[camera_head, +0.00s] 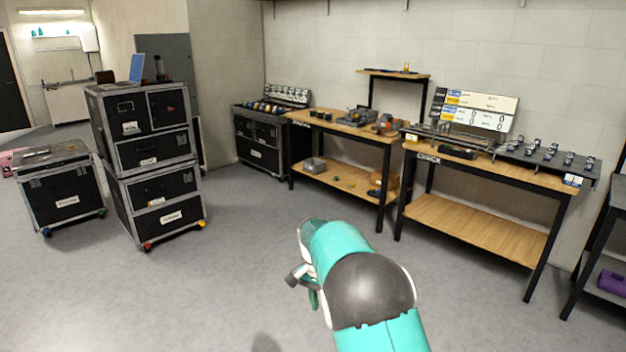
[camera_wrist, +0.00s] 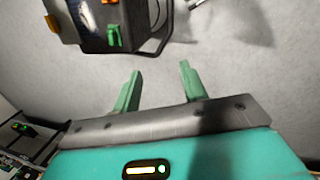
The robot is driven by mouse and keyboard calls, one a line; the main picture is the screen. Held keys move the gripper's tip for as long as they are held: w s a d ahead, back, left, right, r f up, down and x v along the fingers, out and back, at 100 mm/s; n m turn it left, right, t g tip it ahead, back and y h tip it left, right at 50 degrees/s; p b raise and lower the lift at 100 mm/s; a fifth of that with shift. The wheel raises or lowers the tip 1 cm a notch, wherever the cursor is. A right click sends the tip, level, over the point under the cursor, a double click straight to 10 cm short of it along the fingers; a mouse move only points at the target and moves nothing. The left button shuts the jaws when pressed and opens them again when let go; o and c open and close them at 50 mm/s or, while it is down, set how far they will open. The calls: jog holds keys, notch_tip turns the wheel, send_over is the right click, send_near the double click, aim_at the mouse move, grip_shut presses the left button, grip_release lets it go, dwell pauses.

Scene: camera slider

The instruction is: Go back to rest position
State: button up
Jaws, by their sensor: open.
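My gripper shows in the wrist view (camera_wrist: 160,85) with its two green fingers apart and nothing between them.
Two wooden workbenches (camera_head: 480,235) (camera_head: 345,180) with gear stand along the back wall. Stacked black cases (camera_head: 150,160) carry a laptop (camera_head: 136,68). A low wheeled case (camera_head: 62,195) stands at left. The floor (camera_head: 240,270) around my arm is clear.

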jog(key=s+d+r+n+t+y, duration=0.15)
jog(key=s+d+r, duration=0.25)
jog(key=s+r, duration=0.4)
jog(key=s+d+r+n+t, duration=0.2)
jog(key=s+d+r, duration=0.25)
jog(key=r, duration=0.55)
jog(key=s+d+r+n+t, duration=0.1)
jog(key=s+d+n+t, duration=0.1)
jog(key=s, duration=0.8)
jog(key=s+d+r+n+t, duration=0.1)
jog(key=s+d+n+t, duration=0.1)
jog(key=s, duration=0.8)
jog(key=shift+s+d, duration=0.25)
jog(key=shift+s, duration=0.15)
jog(key=shift+d, duration=0.15)
